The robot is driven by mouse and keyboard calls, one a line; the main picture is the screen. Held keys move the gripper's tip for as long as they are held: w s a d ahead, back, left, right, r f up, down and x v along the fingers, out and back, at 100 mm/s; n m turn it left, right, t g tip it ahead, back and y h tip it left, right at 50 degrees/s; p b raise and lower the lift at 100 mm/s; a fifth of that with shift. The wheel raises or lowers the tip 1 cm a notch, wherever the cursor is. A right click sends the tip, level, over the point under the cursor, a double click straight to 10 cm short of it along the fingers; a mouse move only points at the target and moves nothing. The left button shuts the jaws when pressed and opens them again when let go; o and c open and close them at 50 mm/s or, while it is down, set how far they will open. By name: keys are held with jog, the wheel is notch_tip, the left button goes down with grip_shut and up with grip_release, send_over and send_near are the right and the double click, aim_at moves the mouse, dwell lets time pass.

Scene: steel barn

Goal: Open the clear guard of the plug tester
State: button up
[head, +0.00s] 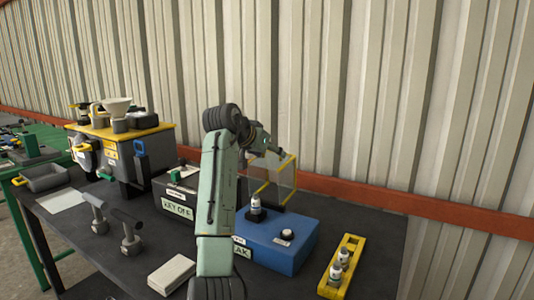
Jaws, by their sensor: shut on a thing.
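The plug tester (268,248) is a blue box on the dark table. A plug (255,206) stands upright in a dark holder on its top, beside a white round knob (287,235). The clear guard (277,182), with yellow edges, stands up at the back of the tester, behind the plug. My gripper (284,153) is at the guard's top edge and shut on it. My arm hides the left part of the tester and part of the guard; the fingertips are small and hard to make out.
A yellow rack (352,246) with white plugs stands to the right. A grey labelled box (178,202), hammer-like tools (130,240) and a white block (171,274) lie to the left. A yellow-topped machine (120,150) stands behind. The corrugated wall is close behind the table.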

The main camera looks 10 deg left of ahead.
jog(key=shift+w+d+r+g, duration=0.15)
jog(key=shift+w+g, duration=0.25)
jog(key=shift+w, duration=0.15)
jog(key=o, duration=1.5)
jog(key=shift+s, duration=0.1)
jog(key=shift+c, duration=0.2)
jog(key=v, duration=1.2)
jog(key=shift+c, duration=0.3)
